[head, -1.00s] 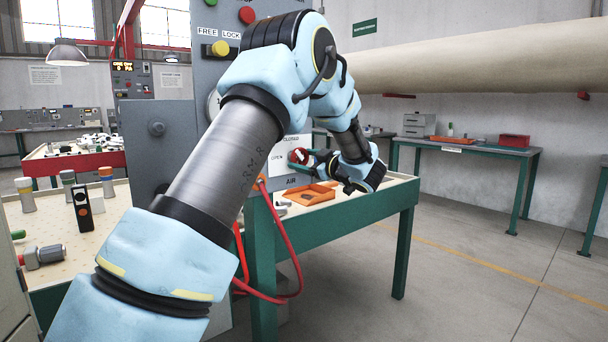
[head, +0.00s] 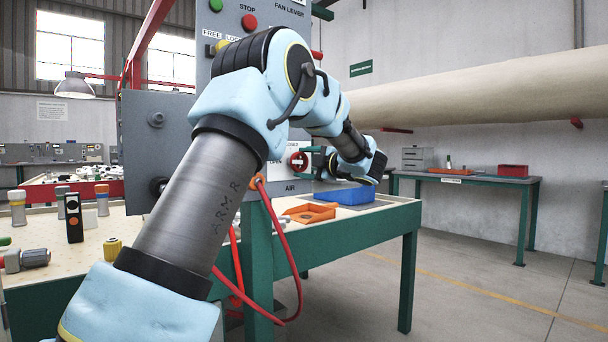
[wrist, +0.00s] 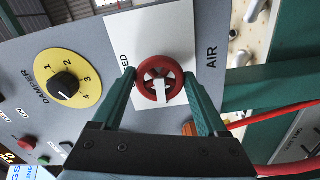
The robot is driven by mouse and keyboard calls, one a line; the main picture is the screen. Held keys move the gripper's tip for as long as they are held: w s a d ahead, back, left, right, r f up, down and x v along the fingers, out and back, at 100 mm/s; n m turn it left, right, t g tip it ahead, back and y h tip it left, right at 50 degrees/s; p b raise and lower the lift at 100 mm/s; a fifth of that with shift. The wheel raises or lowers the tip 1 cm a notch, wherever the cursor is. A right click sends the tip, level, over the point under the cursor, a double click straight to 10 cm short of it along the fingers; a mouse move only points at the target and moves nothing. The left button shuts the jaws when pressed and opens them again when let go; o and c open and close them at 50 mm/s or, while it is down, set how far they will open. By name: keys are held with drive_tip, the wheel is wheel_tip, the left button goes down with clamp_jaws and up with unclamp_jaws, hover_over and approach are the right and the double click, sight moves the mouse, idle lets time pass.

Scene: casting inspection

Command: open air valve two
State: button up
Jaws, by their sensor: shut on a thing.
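A red handwheel (wrist: 160,62) sits on a white plate on the grey panel, beside the lettering "AIR". It has a white bar across its hub. In the head view the red handwheel (head: 299,161) is low on the panel's front. My gripper (wrist: 160,76) has one green finger on each side of the wheel's rim and is shut on it. In the head view my gripper (head: 316,163) reaches the wheel from the right. Part of a word ending in "ED" shows on the white plate; the rest is hidden. No number two is readable on the wheel.
A yellow damper dial (wrist: 66,80) is left of the wheel in the wrist view. Below the panel, an orange tray (head: 310,213) and a blue bin (head: 346,196) sit on the green-legged table. Red hoses (head: 290,270) hang at its front. The floor at right is clear.

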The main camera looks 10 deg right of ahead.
drive_tip(key=shift+n+b, duration=0.35)
drive_tip(key=shift+n, duration=0.15)
drive_tip(key=o, duration=1.3)
drive_tip(key=v, duration=1)
drive_tip(key=shift+s+d, duration=0.2)
drive_tip(key=shift+s, duration=0.15)
